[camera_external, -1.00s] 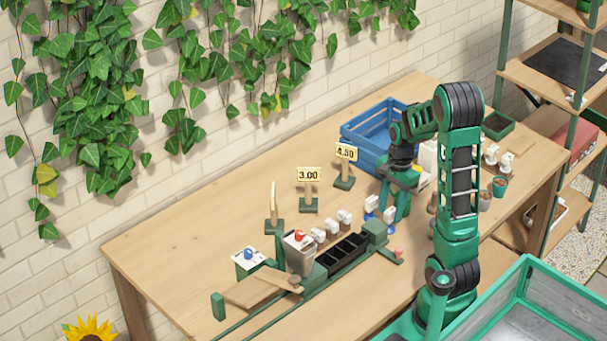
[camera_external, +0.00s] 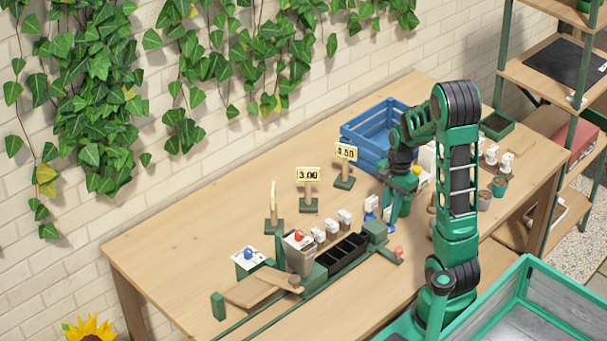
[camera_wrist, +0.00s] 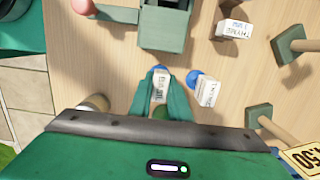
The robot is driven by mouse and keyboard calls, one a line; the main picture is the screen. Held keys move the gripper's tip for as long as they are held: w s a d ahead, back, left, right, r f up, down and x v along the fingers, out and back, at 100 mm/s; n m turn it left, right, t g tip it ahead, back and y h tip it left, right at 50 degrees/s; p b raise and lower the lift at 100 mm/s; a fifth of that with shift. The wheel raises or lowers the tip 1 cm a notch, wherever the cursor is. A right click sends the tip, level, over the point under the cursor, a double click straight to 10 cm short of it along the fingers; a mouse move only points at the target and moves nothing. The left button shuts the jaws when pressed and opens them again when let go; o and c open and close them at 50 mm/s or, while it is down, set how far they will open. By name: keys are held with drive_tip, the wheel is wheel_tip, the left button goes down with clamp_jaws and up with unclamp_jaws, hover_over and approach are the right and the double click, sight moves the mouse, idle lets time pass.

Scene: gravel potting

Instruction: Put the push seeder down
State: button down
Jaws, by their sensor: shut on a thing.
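My gripper (camera_external: 391,207) is low over the workbench, to the right of the seeding line. In the wrist view its two green fingers (camera_wrist: 160,98) are shut on a small white-labelled thing with a blue end (camera_wrist: 160,86), which looks like the push seeder. My fingers hide much of it, and I cannot tell whether it touches the bench. A similar white-labelled piece with a blue part (camera_wrist: 203,90) stands just to its right in the wrist view, apart from my fingers.
The seeding line has a black tray (camera_external: 342,256) and a green end block (camera_external: 375,232) near my gripper. Price signs (camera_external: 345,168) stand behind to the left. A blue crate (camera_external: 368,160) is behind my gripper. Small pots (camera_external: 500,186) stand to the right. The bench's left part is bare.

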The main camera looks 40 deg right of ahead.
wheel_tip(320, 180, up, 16)
drive_tip(key=w+d+r, duration=0.2)
drive_tip(key=w+d, duration=1.1)
drive_tip(key=w, duration=0.4)
drive_tip(key=w+d+f, duration=0.3)
drive_tip(key=w+d, duration=0.6)
drive_tip(key=d, duration=0.3)
wheel_tip(320, 180, down, 14)
drive_tip(key=shift+d+f, duration=0.1)
drive_tip(key=shift+f, duration=0.15)
drive_tip(key=shift+f, duration=0.1)
drive_tip(key=c, duration=1.6)
unclamp_jaws()
drive_tip(key=shift+c, duration=0.2)
